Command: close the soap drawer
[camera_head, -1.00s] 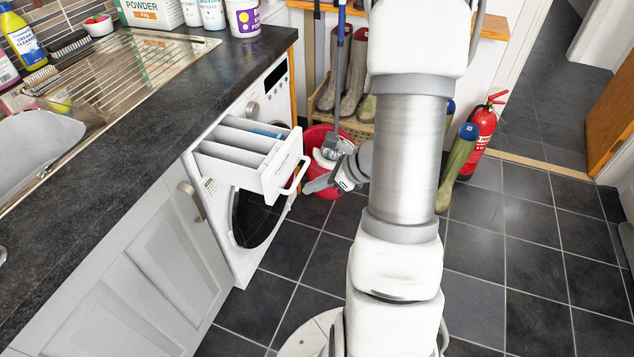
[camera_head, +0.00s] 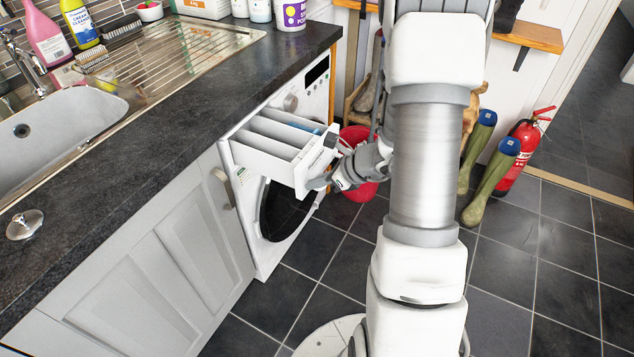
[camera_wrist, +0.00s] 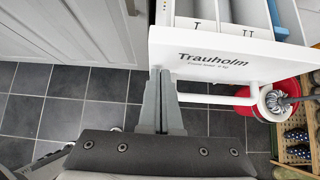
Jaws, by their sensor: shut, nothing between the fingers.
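The soap drawer (camera_head: 281,148) stands pulled out from the front of the white washing machine (camera_head: 272,216). It is white with open compartments, one holding something blue. In the wrist view the drawer front (camera_wrist: 225,55) bears the name "Trauholm", with its white bar handle (camera_wrist: 215,98) below. My gripper (camera_head: 318,183) is shut and empty at the drawer front. In the wrist view my gripper's fingertips (camera_wrist: 160,72) are together at the lower left end of the front, beside the handle. I cannot tell whether they touch it.
A dark worktop (camera_head: 140,125) with a sink runs above the grey cupboard (camera_head: 165,245) at the left. A red bucket (camera_head: 362,188) stands behind my gripper. Green wellies (camera_head: 492,180) and a fire extinguisher (camera_head: 520,150) stand at the right. The tiled floor is clear in front.

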